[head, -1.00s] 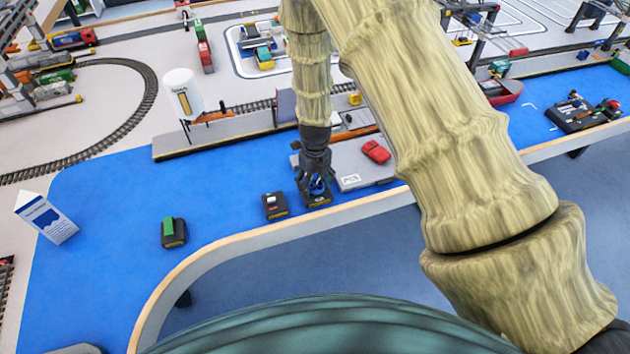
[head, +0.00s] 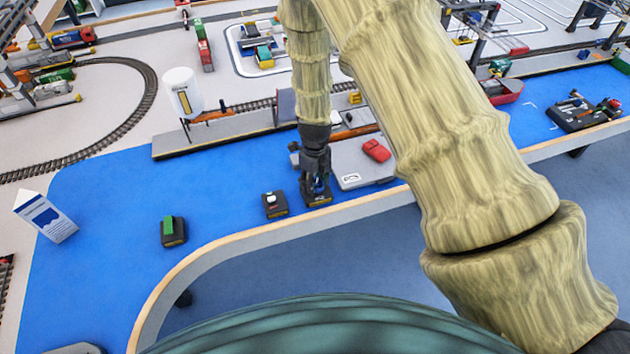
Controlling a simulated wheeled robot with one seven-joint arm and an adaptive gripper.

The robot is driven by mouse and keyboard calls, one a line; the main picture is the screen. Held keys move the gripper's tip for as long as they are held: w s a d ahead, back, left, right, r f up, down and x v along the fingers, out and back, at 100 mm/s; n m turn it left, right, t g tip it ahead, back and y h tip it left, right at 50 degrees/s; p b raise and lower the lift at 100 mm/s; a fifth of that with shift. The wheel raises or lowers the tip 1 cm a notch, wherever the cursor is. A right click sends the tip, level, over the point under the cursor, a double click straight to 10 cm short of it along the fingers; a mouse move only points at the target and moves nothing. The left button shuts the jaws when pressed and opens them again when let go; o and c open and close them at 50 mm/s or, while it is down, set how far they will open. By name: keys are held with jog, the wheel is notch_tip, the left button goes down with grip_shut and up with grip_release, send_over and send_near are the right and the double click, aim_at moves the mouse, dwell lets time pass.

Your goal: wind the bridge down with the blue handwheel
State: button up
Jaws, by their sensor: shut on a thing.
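The blue handwheel (head: 319,185) sits on a small dark box (head: 317,199) near the table's front edge. My gripper (head: 316,184) points down over the box and is shut on the handwheel. The dark fingers hide most of the wheel. Just right of the gripper is a grey deck (head: 352,168) with a red car (head: 377,150) on it. It may be the bridge, but its height is hard to judge from this view.
A dark box with a white knob (head: 270,197) stands close left of the gripper. A box with a green top (head: 170,228) and a white-and-blue carton (head: 46,217) stand farther left. A white tank (head: 182,92) is behind. Blue table surface lies clear between.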

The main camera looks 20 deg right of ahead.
jog(key=n, duration=0.5)
jog(key=shift+b, duration=0.4)
jog(key=n, duration=0.5)
jog(key=shift+s+a+n+b, duration=0.1)
jog(key=shift+n+b, duration=0.3)
jog(key=n, duration=0.5)
jog(key=shift+s+b, duration=0.1)
jog(key=shift+b, duration=0.3)
jog(key=n, duration=0.5)
jog(key=shift+b, duration=0.3)
jog(key=n, duration=0.5)
jog(key=shift+s, duration=0.1)
jog(key=n, duration=0.5)
jog(key=shift+d+r+n+b, duration=0.1)
jog(key=shift+d+n+b, duration=0.15)
jog(key=shift+n+b, duration=0.15)
jog(key=n, duration=0.5)
jog(key=shift+d, duration=0.1)
jog(key=n, duration=0.5)
